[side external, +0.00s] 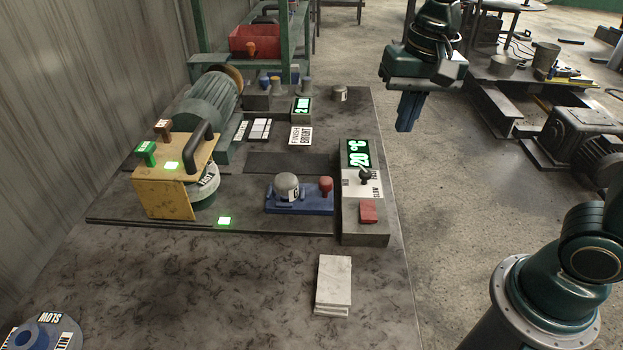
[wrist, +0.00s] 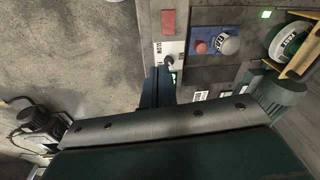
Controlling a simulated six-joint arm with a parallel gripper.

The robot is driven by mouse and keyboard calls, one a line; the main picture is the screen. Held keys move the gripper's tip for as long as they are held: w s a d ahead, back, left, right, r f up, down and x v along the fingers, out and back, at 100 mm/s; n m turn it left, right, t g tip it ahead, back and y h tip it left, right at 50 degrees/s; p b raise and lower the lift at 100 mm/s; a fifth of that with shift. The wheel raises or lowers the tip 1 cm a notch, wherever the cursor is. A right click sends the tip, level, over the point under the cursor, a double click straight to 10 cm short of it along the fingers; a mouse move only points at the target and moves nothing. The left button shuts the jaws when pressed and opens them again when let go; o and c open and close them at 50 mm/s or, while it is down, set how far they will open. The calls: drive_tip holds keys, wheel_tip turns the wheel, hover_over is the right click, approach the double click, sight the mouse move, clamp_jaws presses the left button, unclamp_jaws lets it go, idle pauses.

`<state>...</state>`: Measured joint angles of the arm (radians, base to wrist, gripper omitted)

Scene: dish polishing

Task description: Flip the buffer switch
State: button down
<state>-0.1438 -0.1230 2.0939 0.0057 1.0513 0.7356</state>
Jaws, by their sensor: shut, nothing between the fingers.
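A grey control box (side external: 365,232) stands at the right edge of the bench. The knob also shows in the wrist view (wrist: 169,61). I cannot tell for sure which control is the buffer switch. The green buffer motor (side external: 208,98) stands at the back left. My gripper (side external: 407,128) is shut and empty, raised beyond the bench's right edge; its fingers (wrist: 156,80) appear beside the knob in the wrist view.
A blue base (side external: 300,205) carries a grey knob and a red knob. A yellow bracket (side external: 165,190) with green and brown toggles and a black handle stands at left. White tiles (side external: 333,285) lie in front.

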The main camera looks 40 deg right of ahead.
sight(366, 200)
drive_tip(key=shift+w+a+f+m+g, duration=0.25)
drive_tip(key=shift+w+a+f+m, duration=0.15)
drive_tip(key=shift+w, duration=0.25)
drive_tip(key=shift+w+a+f+m+g, duration=0.2)
drive_tip(key=shift+w+a+f+m, duration=0.2)
drive_tip(key=shift+w, duration=0.25)
drive_tip(key=shift+w+a+f+m+g, duration=0.3)
drive_tip(key=shift+w+f, duration=0.2)
drive_tip(key=shift+w, duration=0.15)
wheel_tip(366, 200, down, 14)
drive_tip(key=shift+d, duration=0.1)
drive_tip(key=shift+w+f, duration=0.1)
drive_tip(key=shift+f, duration=0.15)
drive_tip(key=shift+r, duration=0.25)
drive_tip(key=shift+r, duration=0.6)
